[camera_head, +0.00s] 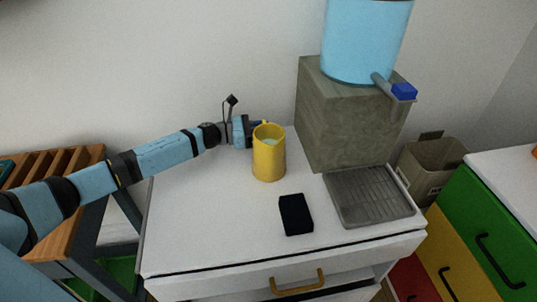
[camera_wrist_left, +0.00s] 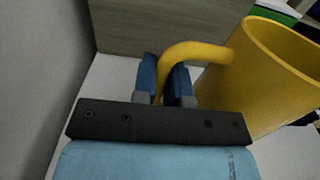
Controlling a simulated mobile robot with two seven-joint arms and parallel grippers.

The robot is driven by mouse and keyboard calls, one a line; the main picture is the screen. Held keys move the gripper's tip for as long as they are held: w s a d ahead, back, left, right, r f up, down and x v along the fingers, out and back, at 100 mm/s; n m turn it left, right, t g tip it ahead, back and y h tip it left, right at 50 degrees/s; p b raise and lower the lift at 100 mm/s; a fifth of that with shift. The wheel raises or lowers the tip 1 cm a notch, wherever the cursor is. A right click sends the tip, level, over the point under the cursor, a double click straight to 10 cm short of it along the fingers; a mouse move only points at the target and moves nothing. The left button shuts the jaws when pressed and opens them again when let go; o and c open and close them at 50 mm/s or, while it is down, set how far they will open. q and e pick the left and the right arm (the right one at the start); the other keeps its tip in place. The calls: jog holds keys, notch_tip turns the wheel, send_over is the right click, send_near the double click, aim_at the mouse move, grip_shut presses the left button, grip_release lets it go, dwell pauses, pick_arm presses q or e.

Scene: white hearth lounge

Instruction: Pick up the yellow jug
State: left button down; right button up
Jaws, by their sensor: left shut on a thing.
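The yellow jug (camera_head: 269,158) stands upright on the white cabinet top, or just above it; I cannot tell which. It has an open top with something pale blue inside. My left gripper (camera_head: 256,127) is behind and to the left of the jug, at its handle. In the left wrist view, my left gripper (camera_wrist_left: 169,85) is shut on the handle of the yellow jug (camera_wrist_left: 262,80), with the blue fingers on either side of it. The jug's body is to the right of the fingers. My right gripper is not in view.
A grey block (camera_head: 345,120) bearing a blue dispenser (camera_head: 365,40) with a tap stands right of the jug. A grey drip tray (camera_head: 368,196) and a black flat object (camera_head: 295,214) lie in front. A slatted wooden rack (camera_head: 60,170) is at left. The cabinet's front left is clear.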

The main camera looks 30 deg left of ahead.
pick_arm(q)
jog(key=shift+r, duration=0.2)
notch_tip(320, 180, up, 20)
jog(key=p, duration=0.2)
jog(key=shift+p, duration=0.3)
jog(key=shift+a+f, duration=0.1)
jog(key=shift+f, duration=0.05)
dwell(0.7)
